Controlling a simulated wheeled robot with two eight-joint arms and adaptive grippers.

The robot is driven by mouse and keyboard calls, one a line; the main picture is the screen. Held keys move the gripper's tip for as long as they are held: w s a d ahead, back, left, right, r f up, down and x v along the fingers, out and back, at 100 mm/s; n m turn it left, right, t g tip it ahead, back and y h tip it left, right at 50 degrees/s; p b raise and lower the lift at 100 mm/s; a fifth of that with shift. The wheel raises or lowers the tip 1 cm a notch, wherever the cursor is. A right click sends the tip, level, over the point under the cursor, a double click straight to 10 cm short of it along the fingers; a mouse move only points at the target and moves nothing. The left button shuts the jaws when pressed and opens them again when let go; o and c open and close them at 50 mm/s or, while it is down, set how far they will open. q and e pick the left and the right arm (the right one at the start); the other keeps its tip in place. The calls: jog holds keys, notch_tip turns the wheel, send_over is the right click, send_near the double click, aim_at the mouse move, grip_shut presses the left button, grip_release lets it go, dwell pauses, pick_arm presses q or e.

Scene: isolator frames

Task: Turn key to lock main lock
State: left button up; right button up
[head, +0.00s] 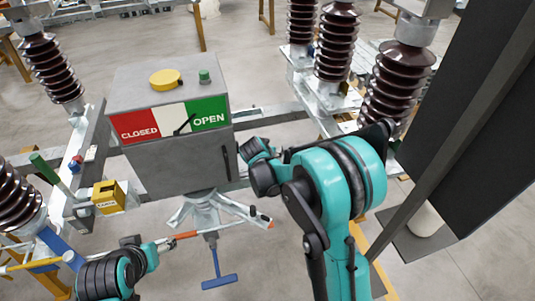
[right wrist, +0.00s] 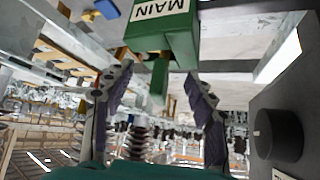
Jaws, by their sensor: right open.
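In the right wrist view, the green main lock (right wrist: 178,42), a block with a white "MAIN" label, is at the top. A green key-like piece (right wrist: 158,82) hangs below it. My right gripper (right wrist: 160,72) is open, its two purple-padded fingers on either side of this piece with gaps showing. In the head view, my right wrist is beside the grey box (head: 165,165); its fingers and the main lock are not visible there. My left gripper (head: 162,244) is at the lower left near an orange-marked rod (head: 186,235); its finger state is unclear.
The box's pointer (head: 184,126) lies between the CLOSED and OPEN signs. A yellow EARTH lock (head: 109,196) is left of the box. A black knob (right wrist: 278,135) on a grey panel is close to my right gripper. Brown insulators (head: 338,45) stand behind.

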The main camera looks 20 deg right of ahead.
dwell(0.3)
jog(key=v, duration=1.2)
